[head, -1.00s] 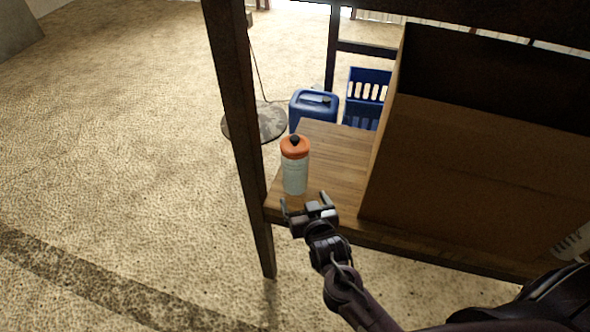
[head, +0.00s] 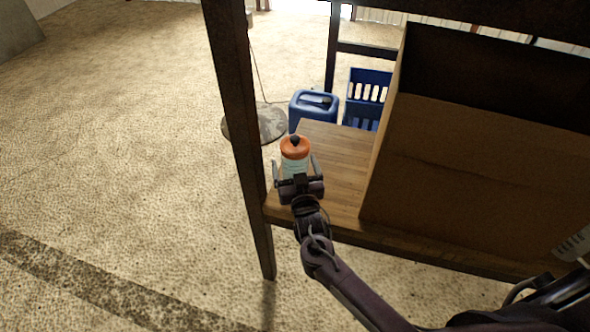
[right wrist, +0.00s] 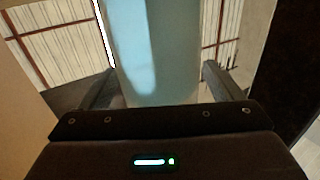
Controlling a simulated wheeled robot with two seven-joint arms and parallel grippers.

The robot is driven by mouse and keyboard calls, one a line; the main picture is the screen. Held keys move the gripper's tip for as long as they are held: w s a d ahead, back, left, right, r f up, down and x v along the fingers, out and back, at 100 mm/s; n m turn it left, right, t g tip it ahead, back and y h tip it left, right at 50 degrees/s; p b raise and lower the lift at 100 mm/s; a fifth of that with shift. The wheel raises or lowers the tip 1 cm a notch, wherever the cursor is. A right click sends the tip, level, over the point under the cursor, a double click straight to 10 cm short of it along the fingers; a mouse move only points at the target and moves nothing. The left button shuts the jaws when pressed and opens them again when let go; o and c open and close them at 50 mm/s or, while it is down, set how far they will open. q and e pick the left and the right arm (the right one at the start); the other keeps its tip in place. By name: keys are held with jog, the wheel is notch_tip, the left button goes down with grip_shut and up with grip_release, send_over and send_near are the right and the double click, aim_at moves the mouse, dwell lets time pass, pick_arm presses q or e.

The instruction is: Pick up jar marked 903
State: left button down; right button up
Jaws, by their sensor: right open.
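A bottle-like jar (head: 295,165) with a pale body, an orange lid and a dark knob stands upright on the left end of the wooden shelf. No number on it is readable. My right gripper (head: 294,170) is open around the jar's body, with one finger on each side. In the right wrist view the pale blue jar body (right wrist: 158,50) fills the space between the open fingers (right wrist: 155,85), with a gap showing at each side. My gripper hides the jar's lower part in the head view. My left gripper is not in view.
The wooden shelf (head: 345,150) has a dark post (head: 235,120) close left of the jar. A large brown box (head: 460,170) stands to the right. A blue canister (head: 313,106) and blue crate (head: 368,85) are behind the shelf.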

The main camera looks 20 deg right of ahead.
jog(key=c, duration=1.3)
jog(key=shift+r, duration=0.1)
jog(key=shift+c, duration=0.4)
